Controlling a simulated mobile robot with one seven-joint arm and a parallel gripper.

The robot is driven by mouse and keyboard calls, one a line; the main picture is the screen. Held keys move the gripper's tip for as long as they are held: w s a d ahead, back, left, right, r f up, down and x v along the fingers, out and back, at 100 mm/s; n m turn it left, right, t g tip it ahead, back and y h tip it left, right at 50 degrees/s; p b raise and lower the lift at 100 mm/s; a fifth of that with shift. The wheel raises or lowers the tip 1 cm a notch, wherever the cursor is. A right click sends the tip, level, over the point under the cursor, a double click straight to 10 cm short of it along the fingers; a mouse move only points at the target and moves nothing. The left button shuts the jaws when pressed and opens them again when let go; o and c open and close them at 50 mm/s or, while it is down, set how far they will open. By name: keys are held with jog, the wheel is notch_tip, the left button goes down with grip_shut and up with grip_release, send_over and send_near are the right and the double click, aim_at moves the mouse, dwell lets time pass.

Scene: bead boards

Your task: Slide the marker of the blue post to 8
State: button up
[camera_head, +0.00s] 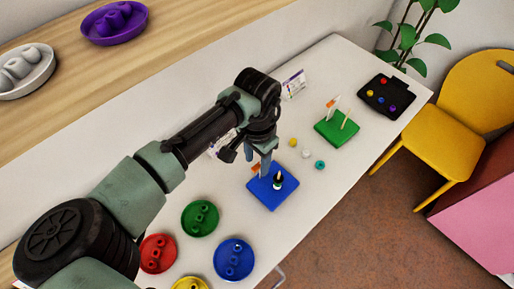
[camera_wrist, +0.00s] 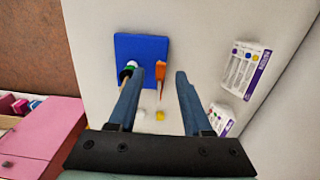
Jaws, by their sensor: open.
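The blue board (camera_head: 268,198) lies on the white table below my gripper; it also shows in the wrist view (camera_wrist: 138,46). It carries a post with dark, green and white beads (camera_head: 278,180), partly behind a finger in the wrist view. Beside it is an orange marker (camera_wrist: 160,72) on an upright post, also seen in the head view (camera_head: 255,169). My gripper (camera_wrist: 159,76) is open, pointing down over the board. In the wrist view the orange marker appears between its fingertips, nearer the left one; contact cannot be told. No scale numbers are readable.
A green board (camera_head: 335,133) with two upright posts and a black bead tray (camera_head: 375,94) stand farther right. Loose yellow (camera_head: 293,142), white (camera_head: 305,154) and teal (camera_head: 320,165) beads lie between. Green (camera_head: 200,218), red (camera_head: 157,254) and blue (camera_head: 234,259) dishes are in front. Printed cards (camera_wrist: 246,70) stand behind.

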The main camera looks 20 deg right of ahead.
aim_at(258, 166)
notch_tip(258, 166, up, 12)
jog(key=b, duration=0.1)
jog(key=shift+r, duration=0.2)
jog(key=shift+d, duration=0.1)
